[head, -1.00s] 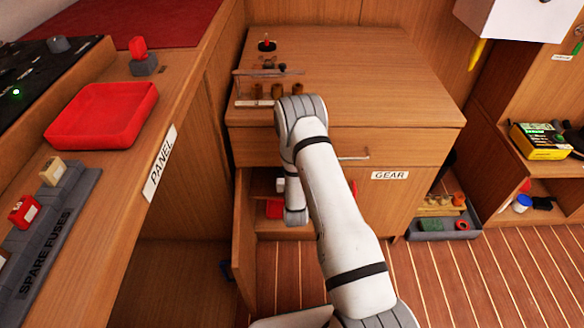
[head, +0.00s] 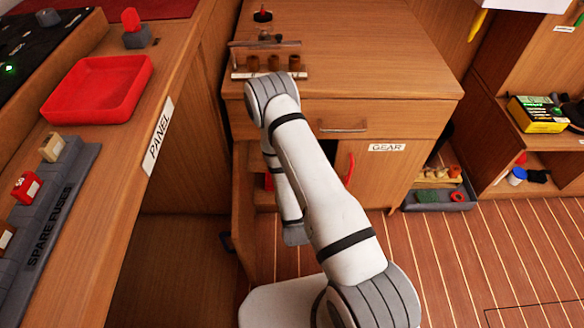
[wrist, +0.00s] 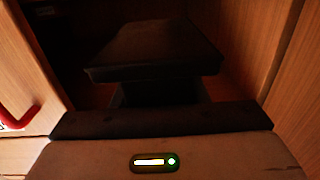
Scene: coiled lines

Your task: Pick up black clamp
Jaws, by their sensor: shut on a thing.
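In the wrist view a black, flat-topped shape, by its colour the black clamp (wrist: 155,45), sits straight ahead of my gripper (wrist: 158,93). My gripper is shut on it. The light is dim, so the line between my dark fingers and the held thing is hard to make out. Wooden panels stand on both sides. In the head view my arm reaches down at the open lower part of the gear cabinet (head: 400,120). My gripper and the clamp are hidden there behind my own arm.
The cabinet's open door (head: 242,225) stands left of my arm. A red handle (head: 350,170) is close on its right. The panel counter with a red tray (head: 97,88) runs along the left. A grey bin (head: 438,198) stands on the floor at right. The striped floor (head: 480,260) is mostly clear.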

